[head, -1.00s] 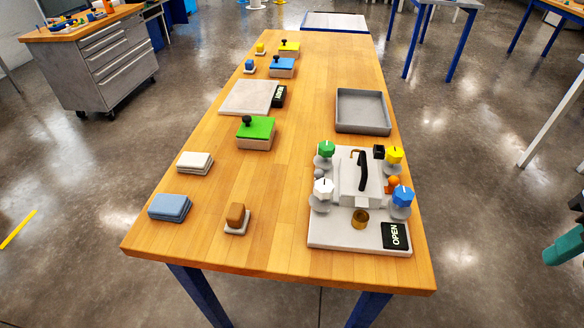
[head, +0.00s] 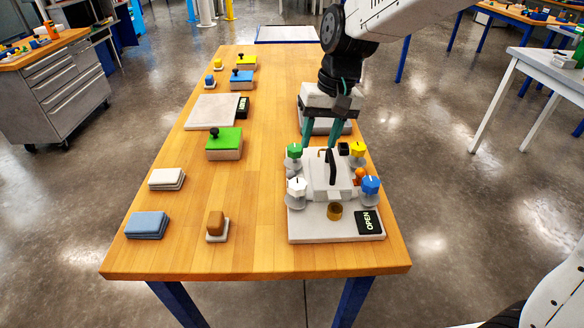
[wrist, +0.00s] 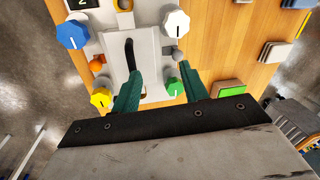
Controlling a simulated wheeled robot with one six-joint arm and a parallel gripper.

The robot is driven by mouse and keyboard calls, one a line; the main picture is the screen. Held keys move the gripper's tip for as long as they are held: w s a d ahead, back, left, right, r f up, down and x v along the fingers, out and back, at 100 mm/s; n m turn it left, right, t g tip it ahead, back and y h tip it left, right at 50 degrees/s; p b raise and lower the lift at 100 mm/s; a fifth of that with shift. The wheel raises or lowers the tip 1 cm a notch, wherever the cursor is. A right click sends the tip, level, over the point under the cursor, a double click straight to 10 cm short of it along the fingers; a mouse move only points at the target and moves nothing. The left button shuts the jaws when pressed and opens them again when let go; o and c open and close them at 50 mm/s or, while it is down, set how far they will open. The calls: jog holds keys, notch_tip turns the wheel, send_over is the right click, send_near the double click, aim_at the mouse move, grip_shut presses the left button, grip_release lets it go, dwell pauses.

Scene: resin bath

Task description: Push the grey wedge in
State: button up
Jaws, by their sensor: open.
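The light grey fixture (head: 305,225) stands at the right front of the table, with a raised centre block (head: 322,185) and a black handle (head: 332,168). A small grey piece (wrist: 178,57) shows between the white and green knobs in the wrist view. I cannot tell whether it is the grey wedge, and its shape is unclear. My gripper (head: 343,138) is open, pointing down over the fixture's far side. In the wrist view, its teal fingers (wrist: 160,73) are apart with nothing between them, beside the handle's end and the green knob. Contact is unclear.
Green (head: 294,151), white (head: 297,187), yellow (head: 357,149) and blue (head: 371,185) knobs surround the block. An orange ball (head: 360,173) and brass cup (head: 335,211) stand close by. The table's middle is clear.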

aim_at(292, 171)
jog(key=w+a+f, duration=0.1)
jog(key=a+f, duration=0.1)
jog(key=f, duration=0.1)
jog(key=w+a+f, duration=0.1)
jog(key=f, duration=0.3)
jog(key=a+f, duration=0.2)
jog(key=f, duration=0.2)
jog(key=shift+w+a, duration=0.3)
jog(key=shift+w, duration=0.1)
